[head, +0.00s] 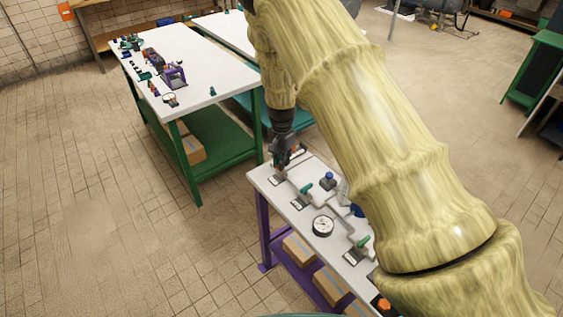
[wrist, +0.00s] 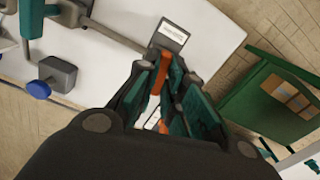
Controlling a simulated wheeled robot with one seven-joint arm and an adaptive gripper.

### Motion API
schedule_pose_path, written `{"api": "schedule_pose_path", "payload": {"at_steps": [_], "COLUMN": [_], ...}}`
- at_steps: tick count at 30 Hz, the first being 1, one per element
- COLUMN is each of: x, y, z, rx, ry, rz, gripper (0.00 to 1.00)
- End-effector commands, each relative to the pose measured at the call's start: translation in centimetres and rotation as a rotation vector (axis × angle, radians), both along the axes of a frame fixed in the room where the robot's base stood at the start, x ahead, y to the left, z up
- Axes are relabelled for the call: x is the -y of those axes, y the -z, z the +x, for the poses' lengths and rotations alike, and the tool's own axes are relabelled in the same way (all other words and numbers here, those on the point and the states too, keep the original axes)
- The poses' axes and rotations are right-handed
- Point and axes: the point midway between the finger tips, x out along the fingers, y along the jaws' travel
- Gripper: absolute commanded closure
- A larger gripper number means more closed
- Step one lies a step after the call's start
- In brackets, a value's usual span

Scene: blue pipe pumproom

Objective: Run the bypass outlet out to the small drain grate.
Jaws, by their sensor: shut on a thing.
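My gripper (head: 281,166) is over the far end of the white bench with purple legs (head: 263,228). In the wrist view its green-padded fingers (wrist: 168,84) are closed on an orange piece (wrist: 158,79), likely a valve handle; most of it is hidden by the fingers. A labelled grey plate (wrist: 171,35) lies just beyond the fingertips, and a grey pipe (wrist: 116,37) runs towards it. Valves with green handles, one nearer the gripper (head: 306,189) and one farther along (head: 362,242), stand on the bench. I cannot make out a drain grate or which pipe end is the bypass outlet.
A round gauge (head: 322,226) and a blue knob (head: 328,176) are on the same bench. Cardboard boxes (head: 299,248) sit on its lower shelf. A white bench with green legs (head: 190,65) stands behind. Tiled floor is open at the left.

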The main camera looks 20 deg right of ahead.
Motion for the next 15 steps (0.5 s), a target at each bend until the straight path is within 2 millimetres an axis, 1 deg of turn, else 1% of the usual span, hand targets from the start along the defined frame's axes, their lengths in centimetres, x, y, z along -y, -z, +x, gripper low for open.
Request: {"api": "schedule_pose_path", "payload": {"at_steps": [6,15], "x": [0.08,0.1], "y": [-0.09,-0.11], "z": [0.1,0.11], "rx": [0.002,0.003], "ry": [0.136,0.235], "rz": [-0.001,-0.001], "gripper": [1.0,1.0]}}
